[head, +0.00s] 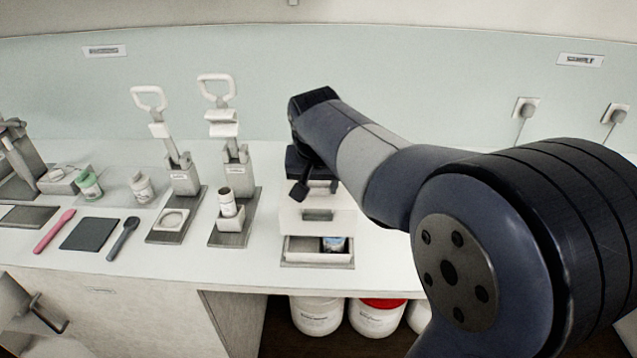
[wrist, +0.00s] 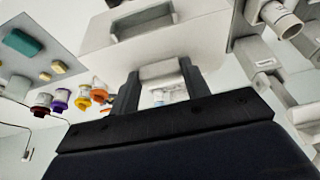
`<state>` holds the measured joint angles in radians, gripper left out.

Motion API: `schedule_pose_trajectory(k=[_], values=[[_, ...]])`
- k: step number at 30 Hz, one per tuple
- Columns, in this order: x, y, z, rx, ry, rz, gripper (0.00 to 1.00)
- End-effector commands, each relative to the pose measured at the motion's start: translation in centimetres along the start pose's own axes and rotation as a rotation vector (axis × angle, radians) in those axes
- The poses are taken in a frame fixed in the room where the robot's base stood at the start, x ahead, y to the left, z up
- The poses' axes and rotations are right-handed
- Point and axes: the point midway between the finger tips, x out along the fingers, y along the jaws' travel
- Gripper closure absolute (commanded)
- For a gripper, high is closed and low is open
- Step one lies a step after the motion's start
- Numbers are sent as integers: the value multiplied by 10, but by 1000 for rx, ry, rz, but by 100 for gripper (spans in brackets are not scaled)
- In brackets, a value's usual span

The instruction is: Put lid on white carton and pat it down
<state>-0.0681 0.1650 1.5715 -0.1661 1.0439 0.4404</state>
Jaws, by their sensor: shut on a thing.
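My gripper (head: 312,190) is over a white box-like unit (head: 333,226) on the counter, in the head view. The unit has a grey recess in its front and an open tray (head: 302,262) at its foot with a blue-labelled item (head: 333,244) inside. In the wrist view my gripper (wrist: 160,70) is shut on a small white piece (wrist: 160,71), close to a large white face with a grey recess (wrist: 145,22). I cannot tell whether the piece is the lid. No white carton can be picked out for certain; my arm hides part of this area.
Two lever presses (head: 180,175) (head: 237,172) stand left of the unit, one with a small white jar (head: 227,204). Farther left lie a dark mat (head: 90,234), a pink spatula (head: 54,232) and a dark spoon (head: 122,238). Tubs (head: 317,317) stand below the counter.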

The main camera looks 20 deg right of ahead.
Motion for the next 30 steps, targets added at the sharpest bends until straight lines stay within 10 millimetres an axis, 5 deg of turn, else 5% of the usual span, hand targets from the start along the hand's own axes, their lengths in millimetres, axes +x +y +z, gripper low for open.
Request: schedule_pose_trajectory(k=[30], values=[[25,0,11,0,-1,0,89]])
